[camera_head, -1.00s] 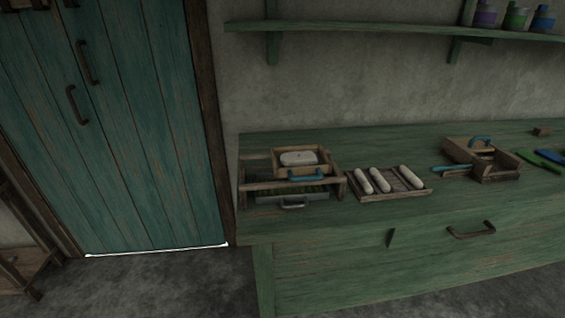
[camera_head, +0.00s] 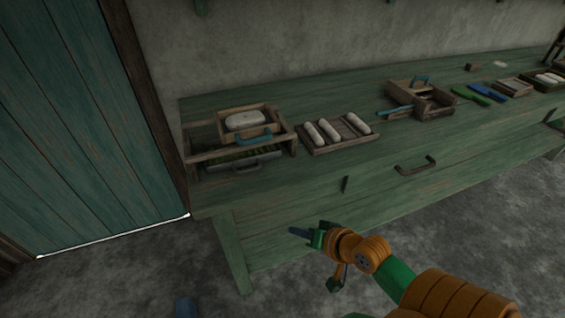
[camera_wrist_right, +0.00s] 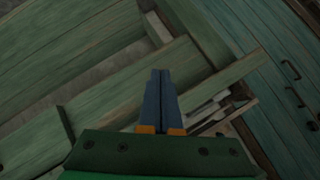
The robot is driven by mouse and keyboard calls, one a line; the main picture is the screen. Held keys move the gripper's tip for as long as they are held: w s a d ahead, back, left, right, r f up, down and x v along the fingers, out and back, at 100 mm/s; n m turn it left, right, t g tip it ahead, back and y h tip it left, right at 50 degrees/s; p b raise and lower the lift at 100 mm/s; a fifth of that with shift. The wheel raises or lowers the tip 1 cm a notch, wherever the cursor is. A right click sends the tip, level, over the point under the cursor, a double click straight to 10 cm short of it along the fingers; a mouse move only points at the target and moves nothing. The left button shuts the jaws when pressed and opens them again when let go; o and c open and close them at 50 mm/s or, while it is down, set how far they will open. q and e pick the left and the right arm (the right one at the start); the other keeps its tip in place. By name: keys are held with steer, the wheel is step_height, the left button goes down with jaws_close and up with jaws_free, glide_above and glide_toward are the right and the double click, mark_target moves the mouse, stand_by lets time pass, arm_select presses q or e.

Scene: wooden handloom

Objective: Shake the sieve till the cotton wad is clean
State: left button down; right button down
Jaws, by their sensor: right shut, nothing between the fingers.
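The sieve (camera_head: 224,124) is a wooden frame with a blue handle (camera_head: 254,136), resting on a wooden stand at the left end of the green bench. A white cotton wad (camera_head: 245,120) lies in it; I cannot make out whether specks are on it. A metal tray (camera_head: 244,160) with a handle and dark greenish content sits below. My right gripper (camera_head: 298,232) is shut and empty, in front of the bench and below its top, well apart from the sieve. Its blue fingers (camera_wrist_right: 158,100) are together in the right wrist view. At the head view's bottom edge, a small blue tip (camera_head: 185,306) may be my left gripper.
A wooden tray with white rolls (camera_head: 352,143) stands right of the sieve stand. Farther right are a wooden box with blue handles (camera_head: 436,110), and green and blue brushes (camera_head: 487,92). The bench front has a drawer handle (camera_head: 416,166). A teal door (camera_head: 80,130) is at left.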

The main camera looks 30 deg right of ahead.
steer(key=w+d+r+m+t+h, duration=0.1)
steer(key=w+d+r+m+t, duration=0.3)
steer(key=r, duration=0.5)
steer(key=w+d+r+m+t+h, duration=0.1)
steer(key=w+d+r+m+t, duration=0.15)
steer(key=d+r+m, duration=0.4)
steer(key=n, duration=0.2)
glide_toward(271, 127)
steer(key=w+d, duration=0.4)
steer(key=shift+w+a+f+m+t+p, duration=0.1)
steer(key=shift+a+m+t+p, duration=0.1)
steer(key=shift+a+p, duration=0.4)
steer(key=shift+w+a+f+m+t+p, duration=0.1)
steer(key=shift+a+t+p, duration=0.05)
steer(key=shift+a+p, duration=0.45)
steer(key=shift+a+f, duration=0.15)
steer(key=shift+a, duration=0.45)
steer(key=shift+f, duration=0.1)
steer(key=shift+w, duration=0.1)
